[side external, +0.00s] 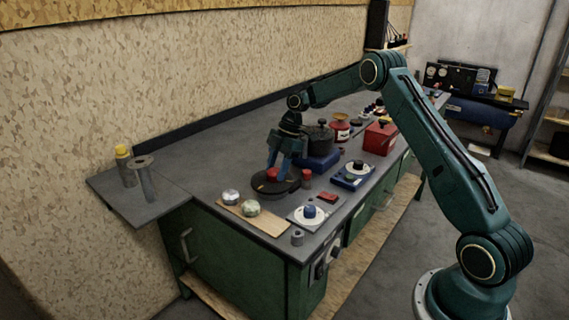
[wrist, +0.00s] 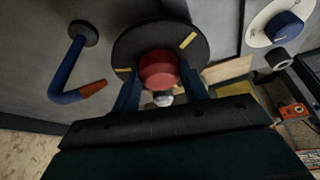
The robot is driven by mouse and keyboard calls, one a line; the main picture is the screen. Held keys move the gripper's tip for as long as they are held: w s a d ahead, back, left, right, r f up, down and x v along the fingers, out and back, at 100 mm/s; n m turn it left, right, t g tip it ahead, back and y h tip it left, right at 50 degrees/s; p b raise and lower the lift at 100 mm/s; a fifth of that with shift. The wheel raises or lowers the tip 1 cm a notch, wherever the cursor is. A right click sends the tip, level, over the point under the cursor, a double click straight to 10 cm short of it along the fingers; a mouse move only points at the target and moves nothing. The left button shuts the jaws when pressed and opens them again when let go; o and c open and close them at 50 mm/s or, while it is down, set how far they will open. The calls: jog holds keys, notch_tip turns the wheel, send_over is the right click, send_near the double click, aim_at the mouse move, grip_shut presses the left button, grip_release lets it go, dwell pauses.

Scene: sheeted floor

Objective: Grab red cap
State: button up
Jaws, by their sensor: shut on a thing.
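The red cap (side external: 273,174) is at the black round disc (side external: 262,188) on the workbench. In the wrist view the red cap (wrist: 159,70) sits between the two blue fingers of my gripper (wrist: 160,92), over the black disc (wrist: 125,50). My gripper (side external: 280,165) points down from above and is shut on the red cap. I cannot tell whether the cap still touches the disc. A whitish round thing (wrist: 163,99) shows just below the cap in the wrist view.
A blue bent rod with an orange tip (wrist: 72,90) is left in the wrist view. Two round silvery things (side external: 240,203) lie on a board. A black pot (side external: 320,138), red box (side external: 380,138) and blue-knob dial (side external: 309,212) stand nearby.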

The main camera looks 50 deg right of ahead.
aim_at(276, 169)
jog(key=shift+r, duration=0.15)
notch_tip(276, 169, up, 10)
dwell(0.7)
jog(key=shift+a, duration=0.1)
dwell(0.5)
